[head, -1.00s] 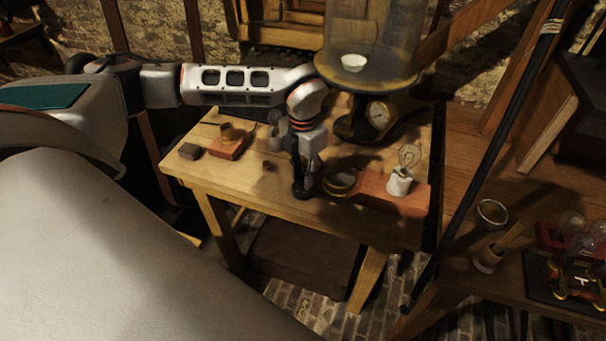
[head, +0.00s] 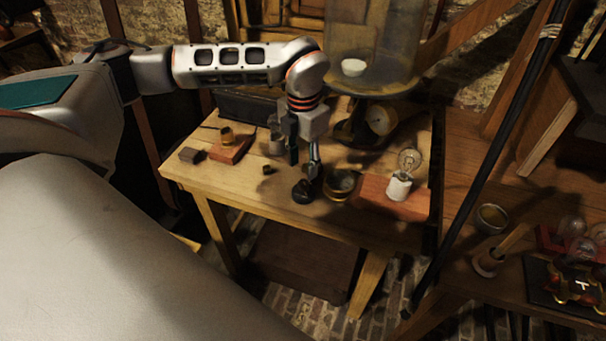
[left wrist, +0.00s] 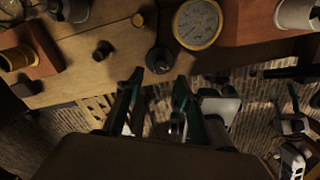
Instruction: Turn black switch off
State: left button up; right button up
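The black switch (head: 303,191) is a small round black piece near the front edge of the wooden table. It also shows in the left wrist view (left wrist: 160,59), with a dark stem-like part at its upper side; I cannot tell its on or off position. My left gripper (head: 304,166) points down just above and behind the switch in the head view. Its two fingers are apart with nothing between them. In the left wrist view the open fingers (left wrist: 156,88) lie below the switch in the picture. My right gripper is not in view.
A round gauge (head: 341,184) stands close right of the switch, and a bulb in a white socket (head: 399,188) sits on a red-brown base. A small dark knob (head: 267,169) and a brass piece on a wooden block (head: 230,148) are left. A glass jar stand (head: 368,85) rises behind.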

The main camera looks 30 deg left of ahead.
aim_at(303, 183)
pick_arm(q)
notch_tip(303, 183, up, 6)
jog(key=shift+f, duration=0.1)
dwell(0.6)
